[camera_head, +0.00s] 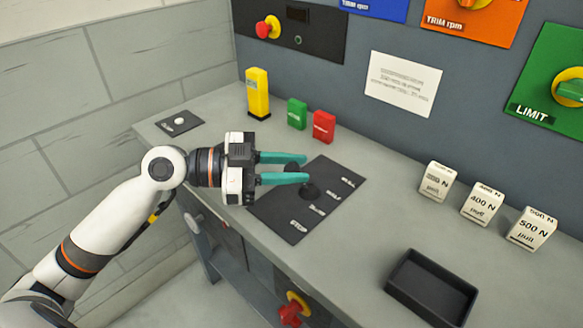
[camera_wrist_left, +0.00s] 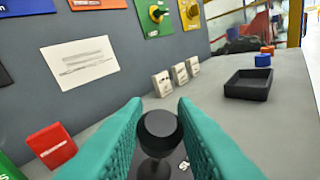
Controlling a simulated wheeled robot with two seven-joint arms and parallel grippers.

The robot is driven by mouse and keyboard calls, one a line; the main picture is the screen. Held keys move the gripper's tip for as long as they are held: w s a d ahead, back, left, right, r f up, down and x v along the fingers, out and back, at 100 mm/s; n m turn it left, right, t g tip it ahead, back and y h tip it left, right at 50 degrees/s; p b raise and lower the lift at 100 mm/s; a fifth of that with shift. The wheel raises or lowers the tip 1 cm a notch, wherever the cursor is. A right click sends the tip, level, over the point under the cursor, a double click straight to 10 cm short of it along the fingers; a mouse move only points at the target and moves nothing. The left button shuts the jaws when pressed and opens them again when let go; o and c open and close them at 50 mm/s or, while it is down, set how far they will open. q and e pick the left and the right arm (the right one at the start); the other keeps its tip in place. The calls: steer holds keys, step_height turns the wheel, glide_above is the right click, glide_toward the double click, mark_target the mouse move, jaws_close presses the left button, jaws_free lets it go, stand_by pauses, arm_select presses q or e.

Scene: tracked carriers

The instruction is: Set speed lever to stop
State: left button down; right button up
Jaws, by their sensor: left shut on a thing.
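The speed lever is on a black plate (camera_head: 271,209) on the grey bench, with white labels in a row; STOP is the label nearest the front edge. Its round black knob (camera_wrist_left: 160,125) stands on a stem between the teal fingers in the left wrist view. My left gripper (camera_head: 306,168) is shut on this knob, above the far part of the plate. In the head view the fingers hide part of the lever, so its exact setting is hard to tell. My right gripper is not in view.
A yellow block (camera_head: 258,94), a green block (camera_head: 297,113) and a red block (camera_head: 323,126) stand behind the plate. White force-labelled blocks (camera_head: 480,204) and an empty black tray (camera_head: 432,288) are to the right. A panel with knobs (camera_head: 385,45) rises behind.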

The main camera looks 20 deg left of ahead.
arm_select(q)
steer(key=shift+s+d+f, duration=0.1)
steer(key=shift+f, duration=0.1)
steer(key=c, duration=1.2)
jaws_free()
steer(key=shift+r, duration=0.1)
